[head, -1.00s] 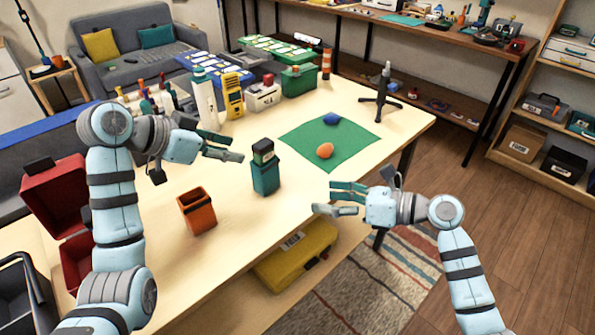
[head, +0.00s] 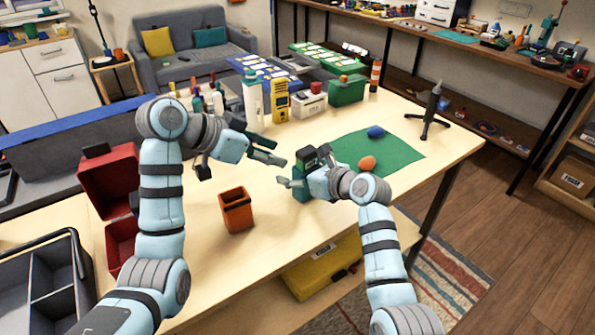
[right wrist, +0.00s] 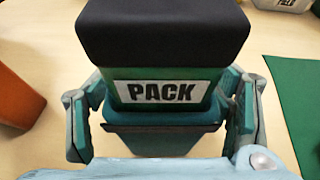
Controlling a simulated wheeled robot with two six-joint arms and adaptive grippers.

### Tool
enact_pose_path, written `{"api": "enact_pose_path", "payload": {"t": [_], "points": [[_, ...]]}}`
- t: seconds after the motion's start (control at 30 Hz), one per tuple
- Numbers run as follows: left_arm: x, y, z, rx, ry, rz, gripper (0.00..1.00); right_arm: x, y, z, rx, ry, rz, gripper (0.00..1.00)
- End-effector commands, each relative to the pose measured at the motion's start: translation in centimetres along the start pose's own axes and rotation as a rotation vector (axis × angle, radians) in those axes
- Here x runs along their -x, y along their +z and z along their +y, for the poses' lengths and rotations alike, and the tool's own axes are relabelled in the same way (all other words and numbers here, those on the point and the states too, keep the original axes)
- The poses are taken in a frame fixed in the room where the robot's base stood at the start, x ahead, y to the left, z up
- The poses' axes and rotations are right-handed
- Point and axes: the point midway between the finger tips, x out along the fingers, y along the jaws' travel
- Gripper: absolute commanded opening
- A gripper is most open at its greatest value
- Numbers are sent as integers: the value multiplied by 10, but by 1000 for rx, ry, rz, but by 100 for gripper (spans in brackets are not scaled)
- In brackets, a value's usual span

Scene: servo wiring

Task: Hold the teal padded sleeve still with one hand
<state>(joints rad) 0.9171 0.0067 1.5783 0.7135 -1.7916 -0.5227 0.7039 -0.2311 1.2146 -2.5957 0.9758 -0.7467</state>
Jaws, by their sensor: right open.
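The teal padded sleeve (head: 300,193) stands upright on the table, partly hidden by my right gripper in the head view. In the right wrist view the sleeve (right wrist: 160,141) sits between the fingers. A pack (head: 306,158) with a black top and a "PACK" label (right wrist: 162,91) stands up out of it. My right gripper (right wrist: 162,112) is open, with one finger on each side of the sleeve and pack; whether they touch is unclear. My left gripper (head: 275,150) is open and empty, above the table just left of the pack.
An orange open container (head: 236,212) stands left of the sleeve. A green mat (head: 400,157) with a blue and an orange rounded object lies to the right. Bottles, a yellow device (head: 281,100) and bins line the back. A red open box (head: 110,185) is at the left.

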Motion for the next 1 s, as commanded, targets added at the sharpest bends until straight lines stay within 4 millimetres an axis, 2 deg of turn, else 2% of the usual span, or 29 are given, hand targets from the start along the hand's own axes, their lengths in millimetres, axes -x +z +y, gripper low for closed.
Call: {"api": "enact_pose_path", "payload": {"t": [0.1,0.37,0.6,0.7,0.87,0.93,1.0], "points": [[0,0,0,0,0,0,33,-9,0,0,1,0,0,73],[0,0,0,0,0,0,33,-10,-1,0,0,-1,1,72],[0,0,0,0,0,0,33,-10,-1,0,0,-1,1,33],[0,0,0,0,0,0,33,-10,-1,0,0,-1,2,21],[0,0,0,0,0,0,33,-10,-1,0,0,-1,2,20],[-1,1,0,2,1,-1,30,-10,-1,0,0,-1,2,20],[-6,13,1,16,8,-17,30,-10,-2,0,0,-1,2,20]]}}
